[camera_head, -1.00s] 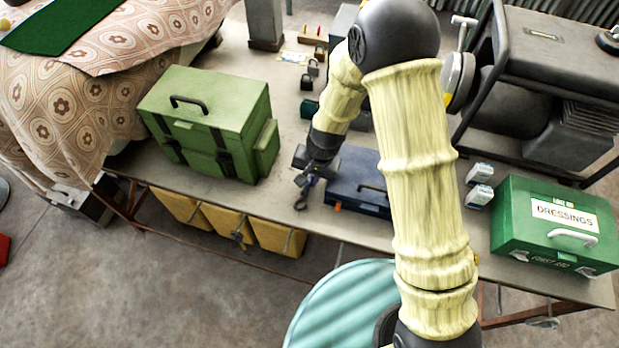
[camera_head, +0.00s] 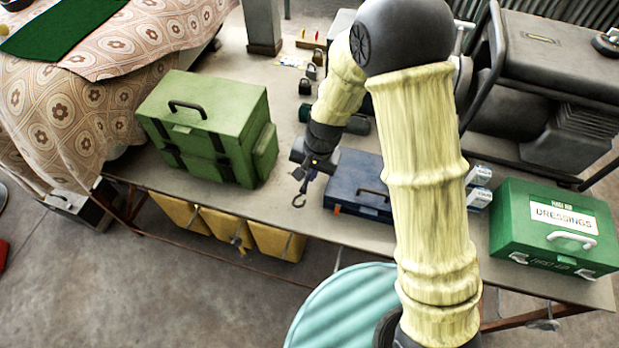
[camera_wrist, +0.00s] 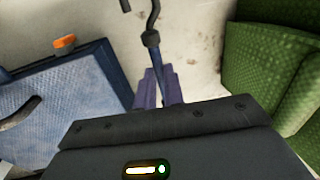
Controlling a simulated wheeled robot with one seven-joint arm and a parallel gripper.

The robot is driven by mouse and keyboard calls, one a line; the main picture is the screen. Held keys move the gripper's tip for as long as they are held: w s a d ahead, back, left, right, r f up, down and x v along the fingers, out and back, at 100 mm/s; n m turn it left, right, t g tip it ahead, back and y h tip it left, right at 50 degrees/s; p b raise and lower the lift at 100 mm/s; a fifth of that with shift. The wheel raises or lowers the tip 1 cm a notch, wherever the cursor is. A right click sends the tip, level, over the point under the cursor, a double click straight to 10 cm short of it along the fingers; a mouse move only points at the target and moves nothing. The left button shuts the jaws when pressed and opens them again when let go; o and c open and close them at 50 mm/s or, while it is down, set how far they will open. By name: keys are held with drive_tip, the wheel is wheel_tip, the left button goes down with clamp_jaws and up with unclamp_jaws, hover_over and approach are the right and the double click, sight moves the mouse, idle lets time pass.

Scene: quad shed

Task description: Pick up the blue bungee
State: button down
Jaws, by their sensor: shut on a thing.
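My gripper (camera_head: 309,169) is shut on the blue bungee (camera_head: 301,188), between the green box and the blue case. The bungee's dark hook hangs below the fingers in the head view. In the wrist view my gripper's purple fingers (camera_wrist: 159,92) close around the bungee (camera_wrist: 153,42), whose dark hook end sticks out beyond them over the pale bench top. The rest of the bungee is hidden by the gripper. I cannot tell its exact height above the bench.
The blue case (camera_head: 350,183) lies just right of my gripper. A green box (camera_head: 209,125) with straps stands to the left. A green dressings case (camera_head: 540,225) and small white packs (camera_head: 479,188) are farther right. Small padlocks (camera_head: 306,85) sit behind. The bench edge is close.

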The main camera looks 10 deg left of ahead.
wheel_tip(320, 180, up, 6)
drive_tip(key=shift+f, duration=0.15)
idle(1.2)
